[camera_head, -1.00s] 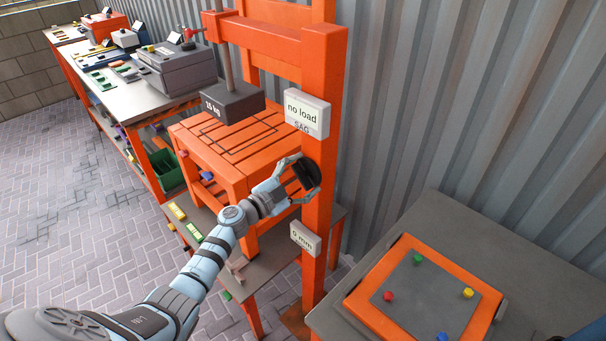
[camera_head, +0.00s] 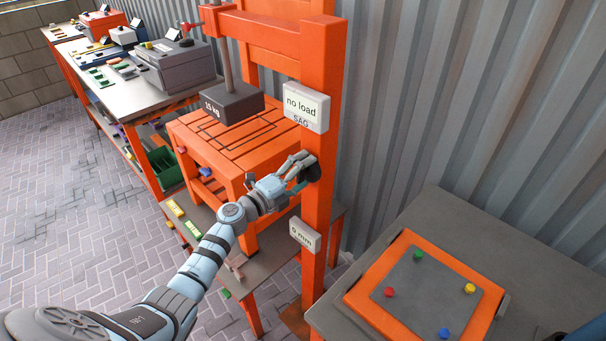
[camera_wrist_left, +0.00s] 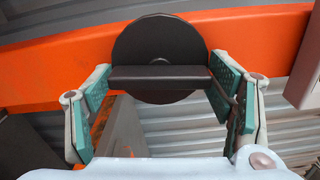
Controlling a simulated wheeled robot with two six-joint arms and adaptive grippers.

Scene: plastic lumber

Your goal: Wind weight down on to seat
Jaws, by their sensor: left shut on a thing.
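A grey weight (camera_head: 232,104) marked 15 kg hangs on a rod above the slatted orange seat (camera_head: 222,140), with a gap beneath it. An orange frame (camera_head: 316,205) stands beside the seat. A black round knob (camera_head: 310,172) is on the frame's post. In the left wrist view the knob (camera_wrist_left: 158,40) has a straight bar grip (camera_wrist_left: 158,77) across it. My left gripper (camera_head: 300,169) is shut on the knob, its fingers at either end of the bar; it shows in the left wrist view (camera_wrist_left: 163,100). My right gripper is not in view.
A sign (camera_head: 306,106) reads "no load" and "SAG". A lower sign (camera_head: 304,235) reads "0 mm". A grey table (camera_head: 540,250) at right carries an orange-framed board (camera_head: 400,322) with coloured pegs. A long bench (camera_head: 130,95) with boxes stands at back left.

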